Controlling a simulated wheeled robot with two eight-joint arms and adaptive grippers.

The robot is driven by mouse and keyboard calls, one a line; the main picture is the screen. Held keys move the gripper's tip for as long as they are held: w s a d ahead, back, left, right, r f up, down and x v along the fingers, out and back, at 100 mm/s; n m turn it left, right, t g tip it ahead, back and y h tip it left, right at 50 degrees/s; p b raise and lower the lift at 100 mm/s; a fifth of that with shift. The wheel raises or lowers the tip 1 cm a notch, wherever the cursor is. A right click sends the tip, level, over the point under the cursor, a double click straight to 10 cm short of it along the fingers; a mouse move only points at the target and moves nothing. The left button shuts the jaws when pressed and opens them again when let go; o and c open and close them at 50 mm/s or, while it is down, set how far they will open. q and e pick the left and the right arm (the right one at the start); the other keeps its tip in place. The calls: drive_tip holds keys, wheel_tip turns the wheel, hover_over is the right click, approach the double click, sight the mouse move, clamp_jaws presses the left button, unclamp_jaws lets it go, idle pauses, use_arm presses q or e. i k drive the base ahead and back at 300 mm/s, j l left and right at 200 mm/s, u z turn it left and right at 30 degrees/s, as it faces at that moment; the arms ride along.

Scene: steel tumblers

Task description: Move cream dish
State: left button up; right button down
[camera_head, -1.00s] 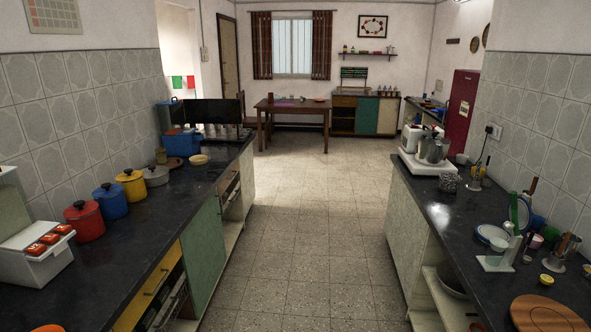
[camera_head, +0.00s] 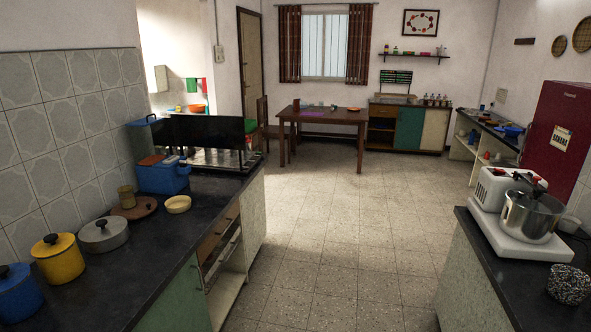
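A small cream dish (camera_head: 178,204) sits on the dark left counter (camera_head: 150,255), near its aisle edge. It is right of a round wooden board (camera_head: 134,208) and in front of a blue box (camera_head: 163,176). It looks empty, though its inside is small in this view. Neither of my grippers shows in the head view.
A grey lidded pot (camera_head: 103,234), a yellow pot (camera_head: 58,259) and a blue pot (camera_head: 17,292) line the left counter. A dark panel (camera_head: 208,132) stands behind. The right counter holds a steel pot (camera_head: 531,214). The tiled floor (camera_head: 335,240) between is clear.

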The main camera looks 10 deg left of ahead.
sight(179, 204)
drive_tip(key=i+u, duration=0.2)
drive_tip(key=i, duration=1.4)
drive_tip(key=i+u, duration=0.35)
drive_tip(key=i+l+u, duration=0.3)
drive_tip(key=i+u, duration=0.15)
drive_tip(key=u, duration=0.3)
drive_tip(key=i+u, duration=0.2)
drive_tip(key=u, duration=0.25)
drive_tip(key=i+u, duration=0.2)
drive_tip(key=u, duration=0.2)
drive_tip(key=i+l+u, duration=0.15)
drive_tip(key=u, duration=0.3)
drive_tip(key=i+l+u, duration=0.1)
drive_tip(key=u, duration=0.3)
drive_tip(key=i+l, duration=0.05)
drive_tip(key=i, duration=0.05)
